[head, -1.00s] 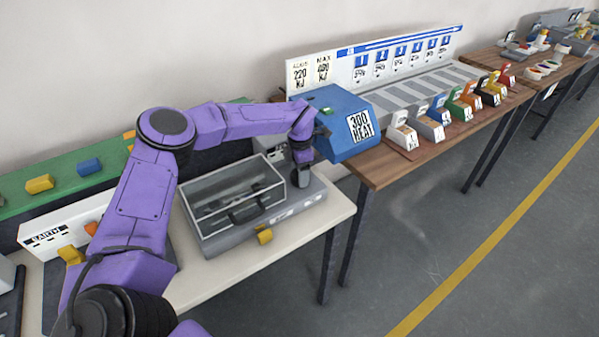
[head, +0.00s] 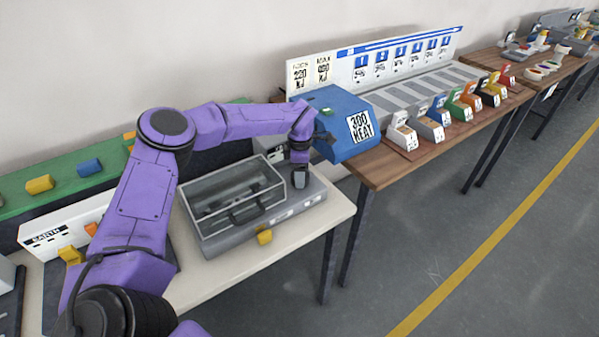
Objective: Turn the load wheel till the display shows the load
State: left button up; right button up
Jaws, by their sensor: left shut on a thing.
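The grey test machine (head: 222,241) with a clear-lidded box on top stands on the cream table. My left gripper (head: 300,181) points down at the right end of this machine. It is shut on the load wheel, which is mostly hidden behind the fingers. A small pale panel (head: 275,154), perhaps the display, stands at the machine's back right, partly behind my arm. I cannot read any figure on it. My right gripper is not in view.
A white "EARTH" block (head: 45,237) stands at the left. The floor in front is clear.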

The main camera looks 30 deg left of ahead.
pick_arm(q)
jog(key=o, duration=1.1)
jog(key=shift+c, duration=0.2)
notch_tip(320, 180, up, 11)
jog(key=b, duration=0.2)
jog(key=shift+f, duration=0.2)
